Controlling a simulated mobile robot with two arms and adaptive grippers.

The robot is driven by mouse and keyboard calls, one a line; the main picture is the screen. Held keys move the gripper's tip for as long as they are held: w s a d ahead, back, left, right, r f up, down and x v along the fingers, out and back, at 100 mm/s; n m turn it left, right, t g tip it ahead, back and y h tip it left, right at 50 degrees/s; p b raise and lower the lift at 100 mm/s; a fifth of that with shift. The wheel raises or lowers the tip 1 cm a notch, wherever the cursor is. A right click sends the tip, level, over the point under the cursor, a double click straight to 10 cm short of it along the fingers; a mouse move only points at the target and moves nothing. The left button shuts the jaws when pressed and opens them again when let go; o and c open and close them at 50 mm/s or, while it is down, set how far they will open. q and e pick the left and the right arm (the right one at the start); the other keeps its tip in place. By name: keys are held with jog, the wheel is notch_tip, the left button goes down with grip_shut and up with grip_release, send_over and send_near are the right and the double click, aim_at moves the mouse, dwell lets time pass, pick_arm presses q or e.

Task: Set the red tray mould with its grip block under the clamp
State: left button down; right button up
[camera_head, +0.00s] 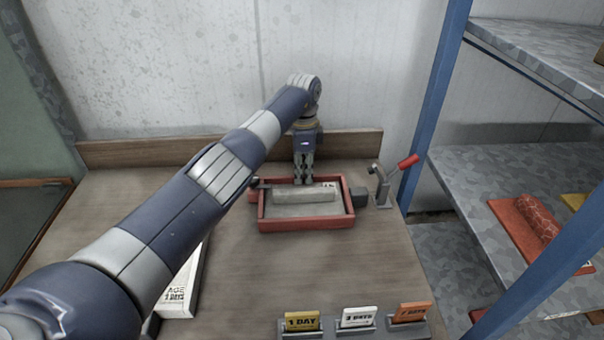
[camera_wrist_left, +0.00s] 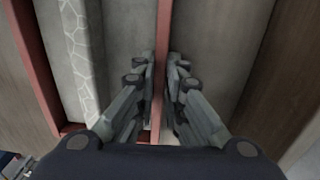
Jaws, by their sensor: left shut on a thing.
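The red tray mould (camera_head: 305,224) lies on the bench, with a grey bed and a raised grey bar inside. A dark grip block (camera_head: 360,197) sticks out from its right side. The clamp (camera_head: 383,187), with its red handle (camera_head: 408,162) raised up to the right, stands just right of the block. I cannot tell if the block touches it. My left gripper (camera_head: 303,182) reaches down to the far wall of the tray. In the left wrist view its fingers are shut on the red wall (camera_wrist_left: 161,65) between them. My right gripper is out of view.
Yellow (camera_head: 301,322), white (camera_head: 357,317) and orange (camera_head: 411,313) day cards stand at the front edge. A white lettered box (camera_head: 186,285) lies left, partly behind my arm. A blue post (camera_head: 437,90) and shelves bound the right. Bench before the tray is clear.

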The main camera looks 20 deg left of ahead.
pick_arm(q)
jog(key=shift+s+d+f+b, duration=0.1)
jog(key=shift+s+f+b, duration=0.2)
jog(key=shift+f, duration=0.35)
dwell(0.8)
jog(key=c, duration=1.6)
grip_release()
jog(key=shift+w, duration=0.1)
